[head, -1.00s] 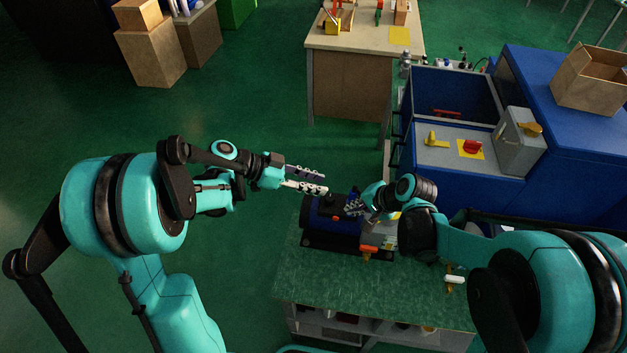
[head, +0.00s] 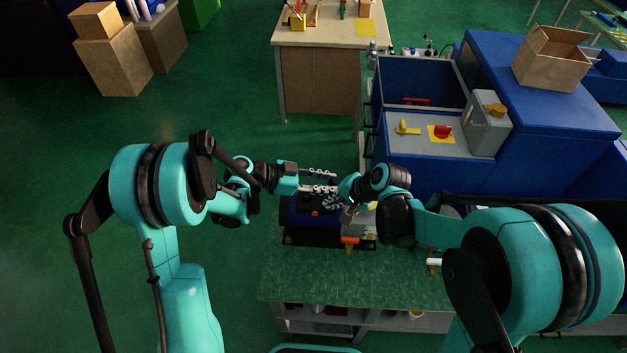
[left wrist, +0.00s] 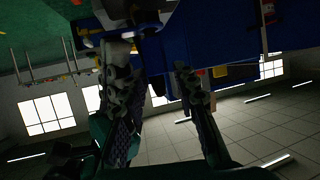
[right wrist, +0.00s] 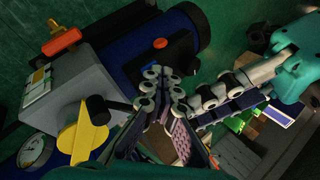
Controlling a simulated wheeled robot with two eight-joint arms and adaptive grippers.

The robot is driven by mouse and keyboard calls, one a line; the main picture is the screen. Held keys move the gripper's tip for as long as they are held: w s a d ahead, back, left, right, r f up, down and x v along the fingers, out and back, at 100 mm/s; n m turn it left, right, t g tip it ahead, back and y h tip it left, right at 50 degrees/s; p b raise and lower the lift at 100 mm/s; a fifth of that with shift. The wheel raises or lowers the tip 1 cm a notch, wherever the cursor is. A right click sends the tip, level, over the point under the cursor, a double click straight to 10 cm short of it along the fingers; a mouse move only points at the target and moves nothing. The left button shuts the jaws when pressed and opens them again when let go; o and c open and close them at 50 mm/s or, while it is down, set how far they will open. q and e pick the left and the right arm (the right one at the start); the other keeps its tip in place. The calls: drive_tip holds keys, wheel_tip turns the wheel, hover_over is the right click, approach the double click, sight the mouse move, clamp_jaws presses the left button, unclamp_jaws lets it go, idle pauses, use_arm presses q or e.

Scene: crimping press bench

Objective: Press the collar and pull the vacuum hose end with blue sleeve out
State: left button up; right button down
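The vacuum hose end with its blue sleeve and the collar cannot be made out in any view. A blue and black press unit (head: 300,217) with a red button sits on the green bench. My left gripper (head: 319,181) is just above and behind it, fingers spread with nothing visible between; its spread fingers also show in the left wrist view (left wrist: 150,72). My right gripper (head: 334,198) is low over the unit's right part, close to the left gripper. In the right wrist view its fingertips (right wrist: 163,82) are close together beside the black housing; whether they hold something is unclear.
A grey box (right wrist: 72,100) with a yellow knob (right wrist: 82,132) and an orange handle (right wrist: 62,40) adjoins the unit. A blue cabinet (head: 440,165) stands behind the bench. The bench's front part (head: 340,280) is clear.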

use_arm(q)
drive_tip(key=shift+w+d+f, duration=0.15)
drive_tip(key=shift+d+f, duration=0.05)
drive_tip(key=shift+d, duration=0.15)
clamp_jaws()
drive_tip(key=shift+r, duration=1.95)
use_arm(e)
drive_tip(key=shift+r, duration=1.5)
